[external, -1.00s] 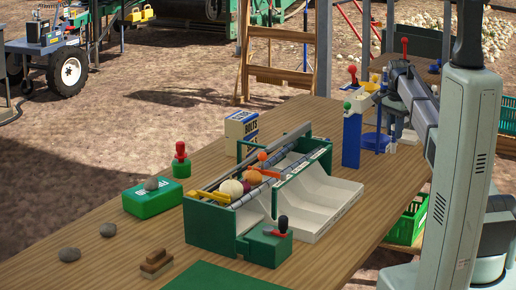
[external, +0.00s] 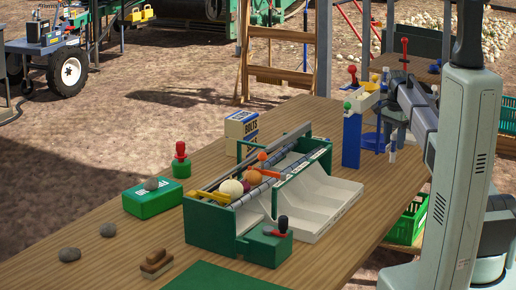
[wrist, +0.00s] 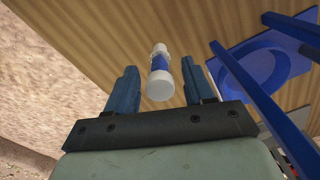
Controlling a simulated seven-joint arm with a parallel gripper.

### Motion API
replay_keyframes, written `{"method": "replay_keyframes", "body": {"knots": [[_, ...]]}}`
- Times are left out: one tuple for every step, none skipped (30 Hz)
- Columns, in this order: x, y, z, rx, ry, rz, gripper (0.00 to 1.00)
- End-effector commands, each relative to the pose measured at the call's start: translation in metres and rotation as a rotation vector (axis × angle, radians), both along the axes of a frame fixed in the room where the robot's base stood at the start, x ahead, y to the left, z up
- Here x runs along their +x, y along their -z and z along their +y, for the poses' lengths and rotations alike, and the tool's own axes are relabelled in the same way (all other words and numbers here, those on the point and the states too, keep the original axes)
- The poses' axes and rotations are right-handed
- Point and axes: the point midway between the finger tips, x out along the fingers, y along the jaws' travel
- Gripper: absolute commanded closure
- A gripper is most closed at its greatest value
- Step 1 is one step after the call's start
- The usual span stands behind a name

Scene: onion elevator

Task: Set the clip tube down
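The clip tube (wrist: 160,65) is a small white tube with a blue middle band. In the wrist view it lies between the fingers of my gripper (wrist: 160,78), its round white end toward the camera. A gap shows on each side of it, so the fingers look open around it. In the external view my gripper (external: 392,132) is low over the far right part of the table, with a small white piece (external: 392,156) below it that may be the tube. I cannot tell whether the tube touches the table.
A blue ring-shaped base (wrist: 262,68) with blue posts is close to the right finger. A blue stand (external: 351,140) with a white top is left of my gripper. The wooden table's edge (wrist: 85,80) is near on the left. A green-and-white sorting unit (external: 215,226) stands further forward.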

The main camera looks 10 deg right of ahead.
Motion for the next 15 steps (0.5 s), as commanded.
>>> {"method": "replay_keyframes", "body": {"knots": [[0.0,0.0,0.0,0.0,0.0,0.0,0.48],[0.0,0.0,0.0,0.0,0.0,0.0,0.48],[0.0,0.0,0.0,0.0,0.0,0.0,0.48],[0.0,0.0,0.0,0.0,0.0,0.0,0.48],[0.0,0.0,0.0,0.0,0.0,0.0,0.48],[0.0,-0.001,0.0,0.0,0.0,0.0,0.48],[0.0,-0.002,0.0,0.0,0.0,0.0,0.48],[0.0,-0.003,0.0,0.0,0.0,-0.001,0.48],[0.0,-0.006,0.0,-0.001,0.0,-0.001,0.48],[0.001,-0.009,0.0,-0.001,0.0,-0.001,0.48],[0.001,-0.012,0.0,0.0,0.0,-0.002,0.48],[0.001,-0.017,0.0,0.0,0.0,-0.002,0.48],[0.001,-0.022,0.0,-0.001,0.0,-0.001,0.48],[0.001,-0.026,0.0,-0.001,0.0,-0.001,0.48],[0.001,-0.033,0.0,0.0,0.0,-0.002,0.48]]}}
